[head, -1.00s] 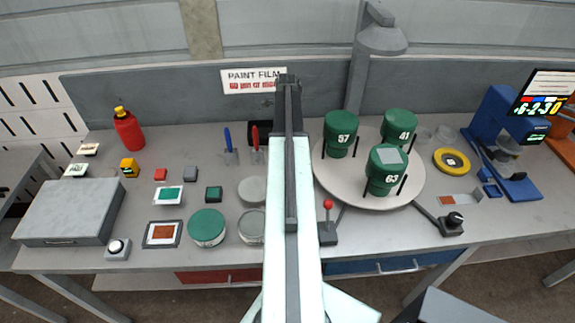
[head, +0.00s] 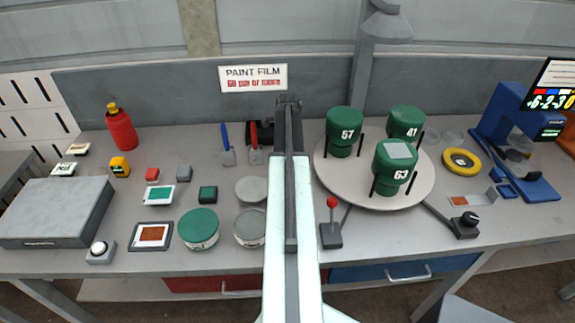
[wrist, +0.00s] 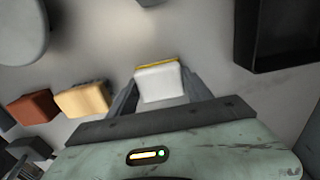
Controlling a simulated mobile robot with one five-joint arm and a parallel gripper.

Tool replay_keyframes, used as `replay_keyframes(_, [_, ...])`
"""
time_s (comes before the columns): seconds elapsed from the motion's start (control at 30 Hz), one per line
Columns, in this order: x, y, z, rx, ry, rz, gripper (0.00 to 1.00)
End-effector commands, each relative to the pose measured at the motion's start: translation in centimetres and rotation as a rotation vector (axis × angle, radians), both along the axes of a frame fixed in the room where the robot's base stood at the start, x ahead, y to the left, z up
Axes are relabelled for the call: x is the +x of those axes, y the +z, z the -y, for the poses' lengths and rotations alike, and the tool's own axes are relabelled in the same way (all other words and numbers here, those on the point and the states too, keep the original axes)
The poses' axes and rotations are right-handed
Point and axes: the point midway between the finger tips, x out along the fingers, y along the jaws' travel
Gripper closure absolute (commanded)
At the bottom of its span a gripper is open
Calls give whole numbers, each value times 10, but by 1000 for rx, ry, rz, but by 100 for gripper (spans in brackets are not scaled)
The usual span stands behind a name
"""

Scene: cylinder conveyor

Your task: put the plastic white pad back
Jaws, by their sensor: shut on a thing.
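The white pad (wrist: 160,84) has a thin yellow edge on its far side. In the wrist view it sits between the two grey fingers of my gripper (wrist: 160,90), which are shut on it. The tabletop shows just beyond the pad, but I cannot tell the height between them. In the head view my gripper end (head: 288,102) is over the back of the bench, left of the turntable. The pad is hidden there.
The wrist view shows a red-brown block (wrist: 33,107) and a tan block (wrist: 82,99) to the left, and a black open tray (wrist: 278,35) at upper right. In the head view the turntable (head: 330,178) bears several green cylinders, with a red-knobbed lever (head: 332,222) in front.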

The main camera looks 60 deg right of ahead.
Motion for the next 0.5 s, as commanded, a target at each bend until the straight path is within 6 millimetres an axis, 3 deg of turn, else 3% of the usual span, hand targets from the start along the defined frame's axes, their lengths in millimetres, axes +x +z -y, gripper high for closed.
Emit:
replay_keyframes(0.33, [-1, -5, 0, 0, -1, 0, 87])
replay_keyframes(0.37, [-1, -4, 0, 0, -1, 0, 36])
replay_keyframes(0.4, [-1, -3, 0, 1, -1, -1, 25])
replay_keyframes(0.43, [-1, -3, 0, 1, -1, -1, 20])
replay_keyframes(0.5, [-1, -3, 0, 2, -1, -1, 20])
